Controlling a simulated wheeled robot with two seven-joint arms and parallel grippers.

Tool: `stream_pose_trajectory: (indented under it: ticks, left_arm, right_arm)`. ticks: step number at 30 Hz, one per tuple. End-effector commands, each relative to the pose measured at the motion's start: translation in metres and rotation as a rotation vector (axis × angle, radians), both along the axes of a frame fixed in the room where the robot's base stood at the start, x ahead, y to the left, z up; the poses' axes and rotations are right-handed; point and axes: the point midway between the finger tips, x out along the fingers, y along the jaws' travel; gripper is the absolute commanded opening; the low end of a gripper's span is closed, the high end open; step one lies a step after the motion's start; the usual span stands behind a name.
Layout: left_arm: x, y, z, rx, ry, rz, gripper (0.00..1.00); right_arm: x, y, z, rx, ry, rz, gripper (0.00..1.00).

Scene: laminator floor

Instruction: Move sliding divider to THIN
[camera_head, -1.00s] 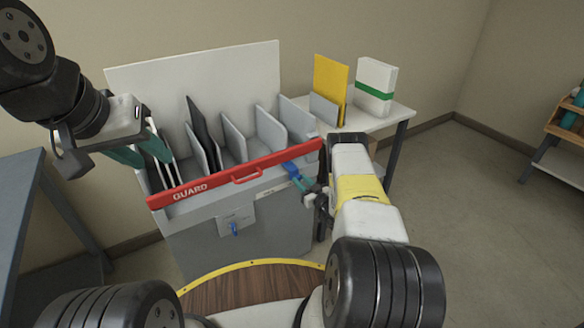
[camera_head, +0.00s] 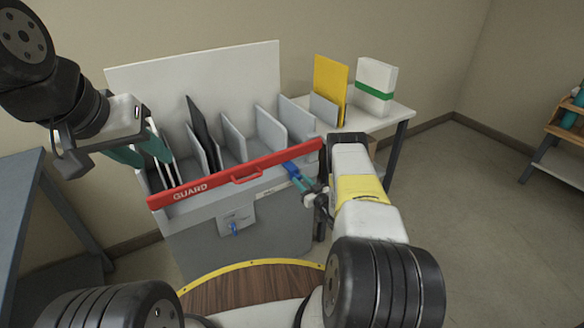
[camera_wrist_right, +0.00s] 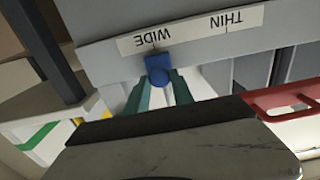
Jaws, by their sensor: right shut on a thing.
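The sliding divider's blue knob (camera_wrist_right: 158,68) sits beside the word WIDE on the white label strip (camera_wrist_right: 190,30) in the right wrist view; THIN is at the strip's other end. The knob also shows in the head view (camera_head: 292,171), at the right of the grey bin's front (camera_head: 270,215). My right gripper (camera_wrist_right: 160,84) is shut on the knob, its teal fingers on either side of it. My left gripper (camera_head: 146,152) is open above the bin's left end, near thin white plates. The divider's connection to the knob is hidden.
A red GUARD bar (camera_head: 235,174) crosses the bin's front. Several grey upright plates (camera_head: 270,130) stand behind it. A side table (camera_head: 395,108) holds a yellow board and a white pack. Floor at right is clear.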

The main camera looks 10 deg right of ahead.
Motion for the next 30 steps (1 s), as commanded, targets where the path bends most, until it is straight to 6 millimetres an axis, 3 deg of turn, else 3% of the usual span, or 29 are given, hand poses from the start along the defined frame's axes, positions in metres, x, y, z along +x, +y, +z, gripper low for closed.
stream_pose_trajectory:
  ticks: [16, 30]
  left_arm:
    - [0.000, 0.000, 0.000, 0.000, 0.000, 0.000, 0.36]
    - [0.000, 0.000, 0.000, 0.000, 0.000, 0.000, 0.36]
  right_arm:
    - [-0.002, 0.004, -0.001, 0.002, 0.002, 0.000, 0.00]
    - [-0.040, 0.107, -0.002, 0.002, 0.005, 0.002, 0.00]
